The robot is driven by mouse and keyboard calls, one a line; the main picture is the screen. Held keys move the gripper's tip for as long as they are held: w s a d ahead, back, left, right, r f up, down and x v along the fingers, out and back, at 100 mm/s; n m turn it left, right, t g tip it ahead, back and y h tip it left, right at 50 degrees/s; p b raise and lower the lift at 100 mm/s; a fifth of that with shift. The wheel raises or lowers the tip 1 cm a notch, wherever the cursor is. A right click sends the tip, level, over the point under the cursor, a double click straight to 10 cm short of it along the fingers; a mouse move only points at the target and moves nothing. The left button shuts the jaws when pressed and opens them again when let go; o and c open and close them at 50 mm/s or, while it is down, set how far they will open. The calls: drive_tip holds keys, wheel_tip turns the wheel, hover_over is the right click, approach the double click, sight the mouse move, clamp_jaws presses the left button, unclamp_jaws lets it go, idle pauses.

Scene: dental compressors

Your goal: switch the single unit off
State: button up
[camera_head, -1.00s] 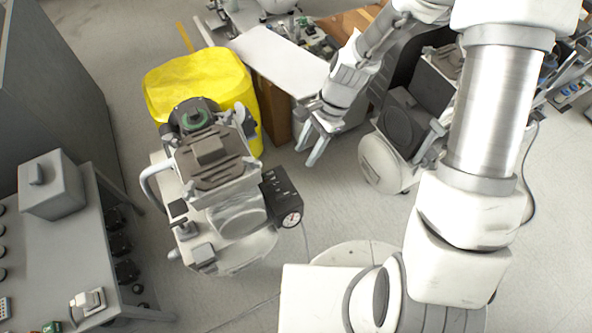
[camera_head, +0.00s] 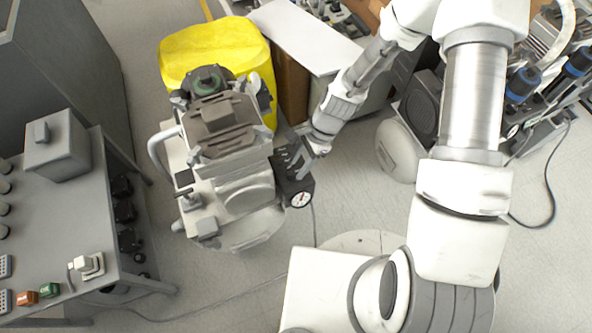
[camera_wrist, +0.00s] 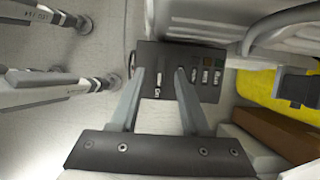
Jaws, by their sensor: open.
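The single compressor unit (camera_head: 218,160) stands on the floor left of centre in the head view, with a grey ribbed top and a light body. A black control box (camera_head: 297,190) with a round white gauge is on its right side. In the wrist view the box's dark face (camera_wrist: 178,58) carries a pale lever-like part (camera_wrist: 158,84) and several small coloured switches (camera_wrist: 205,76). My gripper (camera_head: 294,158) is at the box. Its fingers are apart and empty, with the tips (camera_wrist: 160,72) over the box face; I cannot tell whether they touch it. Switch positions are unclear.
A yellow bin (camera_head: 222,45) stands behind the unit, with a brown box (camera_head: 291,85) and white board (camera_head: 305,38) beside it. Another machine (camera_head: 398,150) is to the right. A grey control bench (camera_head: 70,215) is at left. Floor is clear between unit and bench.

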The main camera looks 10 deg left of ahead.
sight(294, 174)
drive_tip(key=shift+x, duration=1.2)
clamp_jaws()
